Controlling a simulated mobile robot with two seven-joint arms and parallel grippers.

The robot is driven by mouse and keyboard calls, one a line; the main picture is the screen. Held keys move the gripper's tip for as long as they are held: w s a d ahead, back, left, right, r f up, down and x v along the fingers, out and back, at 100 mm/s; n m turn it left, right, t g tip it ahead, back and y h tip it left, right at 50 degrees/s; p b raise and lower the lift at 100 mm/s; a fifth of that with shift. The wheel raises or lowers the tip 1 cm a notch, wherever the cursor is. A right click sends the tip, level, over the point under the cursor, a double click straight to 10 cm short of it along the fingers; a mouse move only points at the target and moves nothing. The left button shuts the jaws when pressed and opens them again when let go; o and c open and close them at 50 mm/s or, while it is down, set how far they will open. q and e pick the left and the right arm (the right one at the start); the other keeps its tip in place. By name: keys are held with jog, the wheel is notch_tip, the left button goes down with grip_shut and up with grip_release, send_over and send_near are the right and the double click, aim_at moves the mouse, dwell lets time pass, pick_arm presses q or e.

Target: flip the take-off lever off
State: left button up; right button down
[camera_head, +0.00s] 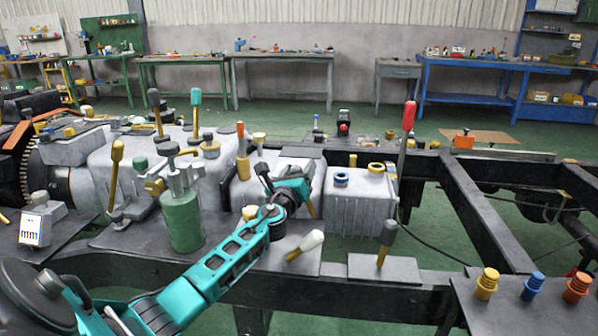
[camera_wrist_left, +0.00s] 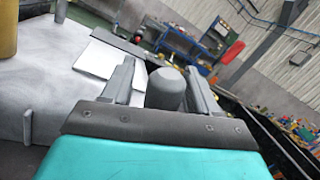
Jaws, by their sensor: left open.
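My left gripper (camera_head: 304,170) reaches over the middle of the grey gearbox (camera_head: 352,205) in the head view, its fingers mostly hidden by its own wrist. In the left wrist view the left gripper (camera_wrist_left: 162,90) is open. A dark grey rounded knob (camera_wrist_left: 166,88) stands between its two fingers, with a narrow gap at least on the left side. A yellow shaft (camera_head: 312,209) shows just below the gripper in the head view; whether it carries that knob is hidden. Several levers stand around; I cannot tell which is the take-off lever. My right gripper is not in view.
Dark chassis rails (camera_head: 480,212) run right, with coloured plugs (camera_head: 533,286) at the front right.

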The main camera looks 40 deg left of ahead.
pick_arm(q)
jog(key=shift+s, duration=0.1)
jog(key=shift+s+d, duration=0.2)
jog(key=shift+s, duration=0.15)
jog(key=p+v, duration=0.1)
jog(key=v, duration=1.1)
jog(key=shift+p, duration=0.3)
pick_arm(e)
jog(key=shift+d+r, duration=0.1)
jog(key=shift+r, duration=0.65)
